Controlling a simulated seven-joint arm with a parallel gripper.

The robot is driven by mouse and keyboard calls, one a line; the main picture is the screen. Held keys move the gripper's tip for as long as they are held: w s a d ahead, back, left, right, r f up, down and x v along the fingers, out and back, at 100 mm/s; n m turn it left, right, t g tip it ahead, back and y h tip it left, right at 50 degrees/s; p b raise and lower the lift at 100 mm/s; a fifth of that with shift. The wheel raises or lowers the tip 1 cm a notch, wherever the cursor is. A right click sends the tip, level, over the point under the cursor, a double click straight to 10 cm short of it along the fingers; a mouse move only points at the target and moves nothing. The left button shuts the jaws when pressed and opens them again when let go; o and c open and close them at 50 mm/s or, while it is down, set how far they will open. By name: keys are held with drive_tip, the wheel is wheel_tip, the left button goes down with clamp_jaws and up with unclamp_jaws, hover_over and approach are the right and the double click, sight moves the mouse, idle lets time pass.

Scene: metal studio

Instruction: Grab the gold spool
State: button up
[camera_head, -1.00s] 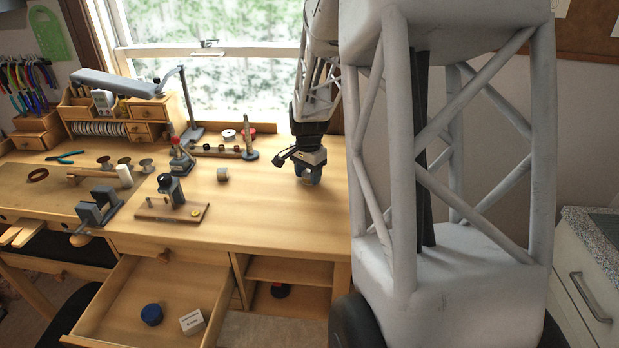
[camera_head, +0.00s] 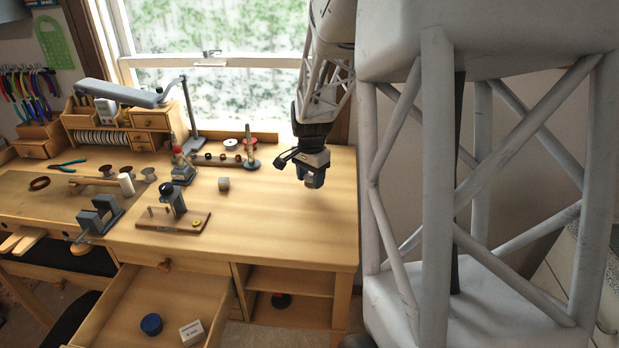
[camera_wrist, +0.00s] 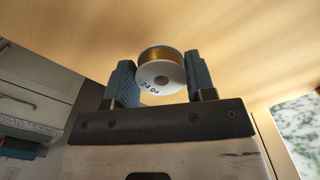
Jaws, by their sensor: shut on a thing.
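My gripper (camera_head: 312,178) is above the right part of the workbench (camera_head: 300,222). In the wrist view, my gripper (camera_wrist: 158,88) is shut on the gold spool (camera_wrist: 161,55), which has gold wire between white flanges. The flange facing the camera has a dark printed label reading about "24 ga". The blue fingers are on either side of the spool. In the head view the spool is mostly hidden between the fingers.
White and red spools (camera_head: 231,144) sit near the window. A drawer (camera_head: 215,307) is open in front. The bench around my gripper is clear.

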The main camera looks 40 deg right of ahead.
drive_tip(key=s+a, duration=0.2)
drive_tip(key=s, duration=0.1)
drive_tip(key=s+a+r, duration=0.1)
drive_tip(key=s, duration=0.2)
drive_tip(key=s+a, duration=0.2)
drive_tip(key=s, duration=0.1)
drive_tip(key=shift+s+a+r, duration=0.15)
drive_tip(key=shift+s+a, duration=0.15)
drive_tip(key=shift+s, duration=0.1)
drive_tip(key=shift+s+a, duration=0.35)
drive_tip(key=shift+s, duration=0.2)
drive_tip(key=shift+s+a, duration=0.3)
drive_tip(key=shift+s, duration=0.25)
